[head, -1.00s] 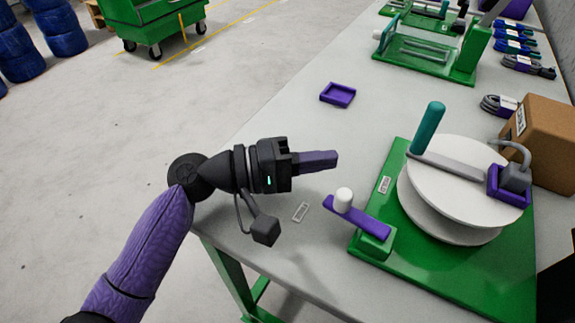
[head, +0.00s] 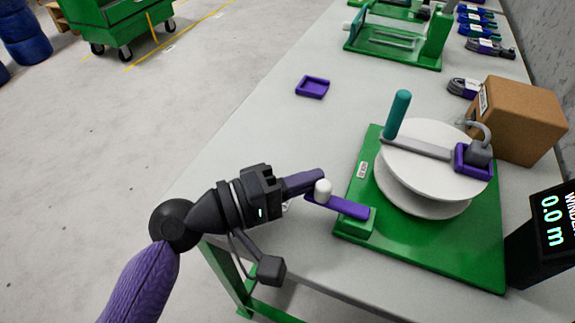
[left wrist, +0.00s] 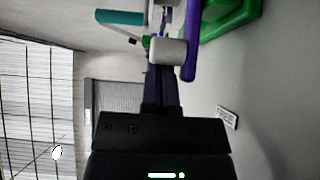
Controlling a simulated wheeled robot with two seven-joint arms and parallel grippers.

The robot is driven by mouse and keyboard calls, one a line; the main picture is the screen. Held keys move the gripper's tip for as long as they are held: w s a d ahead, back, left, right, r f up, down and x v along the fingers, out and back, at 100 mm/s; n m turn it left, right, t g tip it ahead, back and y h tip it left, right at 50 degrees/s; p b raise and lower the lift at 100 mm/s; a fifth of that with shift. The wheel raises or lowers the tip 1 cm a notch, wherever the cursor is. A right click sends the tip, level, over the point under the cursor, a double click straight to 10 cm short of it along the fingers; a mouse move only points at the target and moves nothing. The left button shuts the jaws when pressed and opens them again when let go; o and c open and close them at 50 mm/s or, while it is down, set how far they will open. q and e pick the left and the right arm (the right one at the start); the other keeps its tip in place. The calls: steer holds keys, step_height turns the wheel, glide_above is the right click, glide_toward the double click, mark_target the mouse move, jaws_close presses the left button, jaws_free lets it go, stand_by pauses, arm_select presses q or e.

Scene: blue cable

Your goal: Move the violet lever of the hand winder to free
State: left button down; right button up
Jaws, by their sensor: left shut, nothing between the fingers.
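The hand winder has a green base (head: 460,258), a white round drum (head: 437,160) and a teal crank handle (head: 397,115). Its violet lever (head: 346,208) has a white knob (head: 323,189) and sits on a green block at the base's near left corner. The lever points to the left. My left gripper (head: 322,175) is shut and empty, with its fingertips right beside the knob on the far side. In the left wrist view the knob (left wrist: 168,51) is in front of the fingertips and hides part of them; I cannot tell whether they touch. My right gripper is not in view.
A violet tray (head: 312,87) lies on the grey table. A cardboard box (head: 525,120) and a display reading 0.0 m (head: 552,222) stand at the right. Another green winder (head: 395,45) and cable bundles are farther back. The table between is clear.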

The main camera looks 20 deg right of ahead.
arm_select(q)
steer(key=shift+s+r, duration=0.15)
steer(key=shift+f, duration=0.2)
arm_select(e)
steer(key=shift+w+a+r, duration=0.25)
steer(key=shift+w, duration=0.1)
arm_select(q)
steer(key=shift+a, duration=0.1)
